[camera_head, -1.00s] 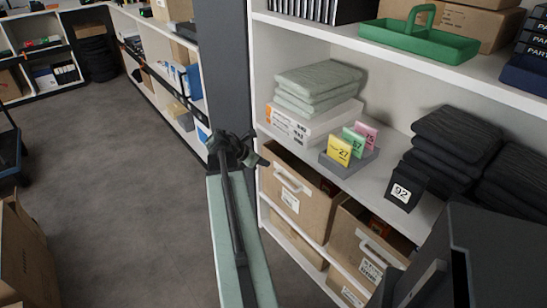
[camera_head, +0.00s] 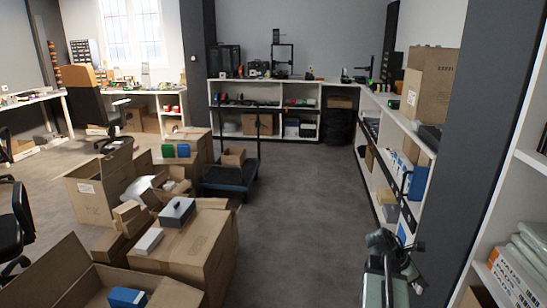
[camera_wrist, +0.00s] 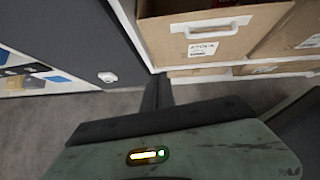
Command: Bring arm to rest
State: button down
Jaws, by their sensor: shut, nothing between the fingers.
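My arm (camera_head: 388,280), pale green with dark joints, rises from the bottom edge at the lower right of the head view. It stands in front of the aisle, just left of the dark pillar. In the wrist view, my gripper (camera_wrist: 158,92) is a narrow dark shape pointing up from the dark band at the end of the green housing. Its fingers are together and hold nothing. Finer detail of the fingers is hard to make out.
A white shelf unit with cartons (camera_wrist: 205,40) and a dark pillar (camera_head: 470,130) stand close on the right. Open cartons (camera_head: 185,245) and a dark blue cart (camera_head: 230,175) stand left. The grey floor (camera_head: 300,220) between is clear.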

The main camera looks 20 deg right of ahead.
jog(key=w+a+f+n+t+y, duration=0.1)
jog(key=w+a, duration=0.4)
jog(key=a, duration=0.4)
jog(key=w+a+f+t, duration=0.1)
jog(key=w+a+t, duration=0.1)
jog(key=w+a, duration=0.5)
jog(key=w+a+f+n+t+y, duration=0.15)
jog(key=w+a, duration=0.25)
jog(key=a, duration=0.6)
jog(key=s+a+f+m+g+y, duration=0.1)
jog(key=a+f+m+y, duration=0.15)
jog(key=a+m, duration=0.75)
jog(key=s+a+f+m+g+y, duration=0.1)
jog(key=a+m+y, duration=0.3)
jog(key=a, duration=1.1)
notch_tip(320, 180, up, 25)
jog(key=m+p, duration=0.2)
jog(key=p, duration=2.3)
jog(key=shift+d+h, duration=0.15)
jog(key=shift+h, duration=0.15)
jog(key=shift+r+m+t, duration=0.1)
jog(key=shift+m+t, duration=0.15)
